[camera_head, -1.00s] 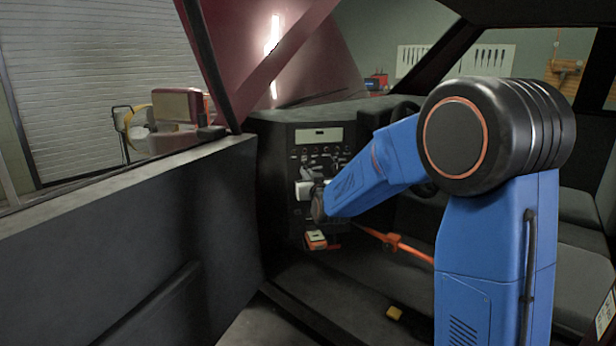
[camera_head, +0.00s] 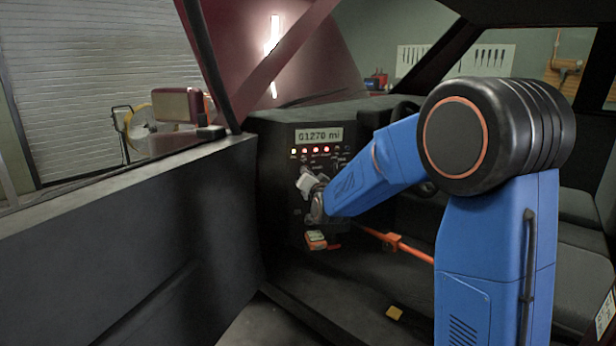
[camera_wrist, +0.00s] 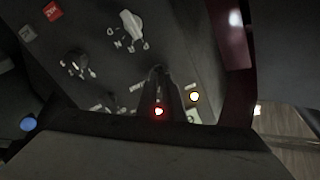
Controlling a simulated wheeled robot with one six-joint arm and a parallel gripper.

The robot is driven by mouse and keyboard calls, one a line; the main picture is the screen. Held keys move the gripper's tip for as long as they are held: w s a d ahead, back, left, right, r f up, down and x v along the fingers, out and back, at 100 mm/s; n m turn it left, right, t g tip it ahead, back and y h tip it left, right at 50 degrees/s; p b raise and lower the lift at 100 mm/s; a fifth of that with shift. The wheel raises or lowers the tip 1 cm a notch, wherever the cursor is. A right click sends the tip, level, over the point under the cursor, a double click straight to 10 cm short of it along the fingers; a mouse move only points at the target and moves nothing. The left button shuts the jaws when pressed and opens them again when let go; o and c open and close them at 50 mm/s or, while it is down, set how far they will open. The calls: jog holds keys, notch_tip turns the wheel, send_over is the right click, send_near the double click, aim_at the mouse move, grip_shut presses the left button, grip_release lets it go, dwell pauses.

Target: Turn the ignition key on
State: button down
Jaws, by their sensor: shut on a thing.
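The dark dashboard panel (camera_head: 275,185) carries a small display (camera_head: 319,136) that reads 01270 mi. A row of lit red and yellowish lamps (camera_head: 315,150) runs below the display. My gripper (camera_head: 306,184) is at the panel, below the lamps, and is shut and turned at a tilt. The ignition key is hidden at the jaws; I cannot make out its outline.
The wrist view shows a light-coloured knob (camera_wrist: 132,25) and a second knob (camera_wrist: 75,65) on the panel. The door (camera_head: 130,230) stands at left, and the steering wheel is partly behind my arm.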

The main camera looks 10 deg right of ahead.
jog(key=shift+m, duration=0.8)
jog(key=c, duration=1.9)
grip_release()
jog(key=s, duration=1.7)
jog(key=shift+s+d, duration=0.2)
